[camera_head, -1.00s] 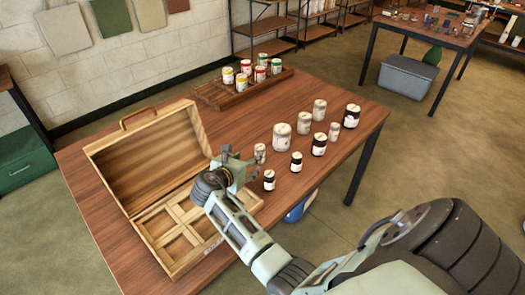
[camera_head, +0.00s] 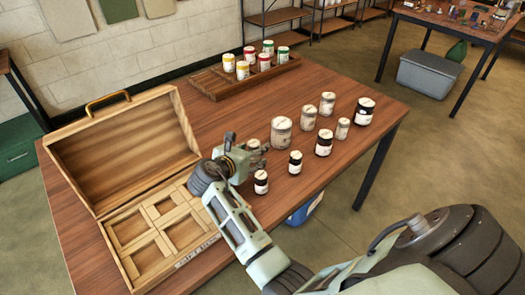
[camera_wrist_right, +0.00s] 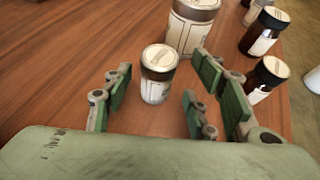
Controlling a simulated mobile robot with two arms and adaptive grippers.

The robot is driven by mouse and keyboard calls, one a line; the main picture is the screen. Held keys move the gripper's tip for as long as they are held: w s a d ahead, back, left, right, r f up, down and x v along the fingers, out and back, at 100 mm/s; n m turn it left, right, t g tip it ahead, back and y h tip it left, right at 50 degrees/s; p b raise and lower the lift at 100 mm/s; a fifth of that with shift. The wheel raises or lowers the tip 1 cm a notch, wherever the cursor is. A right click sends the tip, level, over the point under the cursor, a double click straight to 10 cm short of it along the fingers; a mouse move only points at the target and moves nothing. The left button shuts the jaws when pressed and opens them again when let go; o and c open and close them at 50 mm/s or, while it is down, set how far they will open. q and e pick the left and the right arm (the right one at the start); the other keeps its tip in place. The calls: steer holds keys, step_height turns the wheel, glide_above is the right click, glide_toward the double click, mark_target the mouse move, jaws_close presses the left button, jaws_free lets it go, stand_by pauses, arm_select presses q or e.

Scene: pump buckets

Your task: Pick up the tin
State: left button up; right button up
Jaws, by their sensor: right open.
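A small tin with a pale label and a grey lid (camera_wrist_right: 157,75) stands upright on the table between the spread fingers of my right gripper (camera_wrist_right: 160,92) in the wrist view. The fingers are open, with wood visible between them and the tin. In the head view my right gripper (camera_head: 258,157) is low over the table and partly hides this small tin (camera_head: 253,145). A larger pale tin (camera_head: 281,131) stands just behind it and also shows in the wrist view (camera_wrist_right: 190,25). My left gripper is not in view.
Several dark jars (camera_head: 324,142) and pale tins (camera_head: 308,118) stand close by on the right. An open wooden case (camera_head: 122,160) with compartments lies left of my arm. A wooden rack (camera_head: 215,85) with coloured tins is at the back. The table between is clear.

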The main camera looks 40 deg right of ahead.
steer(key=shift+w+d+f, duration=0.1)
steer(key=shift+w+f, duration=0.1)
steer(key=shift+f, duration=0.05)
steer(key=shift+r, duration=0.1)
steer(key=shift+a+r, duration=0.25)
steer(key=shift+s, duration=0.1)
steer(key=c, duration=0.3)
steer(key=shift+f, duration=0.1)
steer(key=c, duration=0.6)
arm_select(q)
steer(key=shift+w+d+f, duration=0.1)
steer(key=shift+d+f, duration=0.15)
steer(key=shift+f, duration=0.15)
arm_select(e)
steer(key=shift+d, duration=0.1)
steer(key=c, duration=0.3)
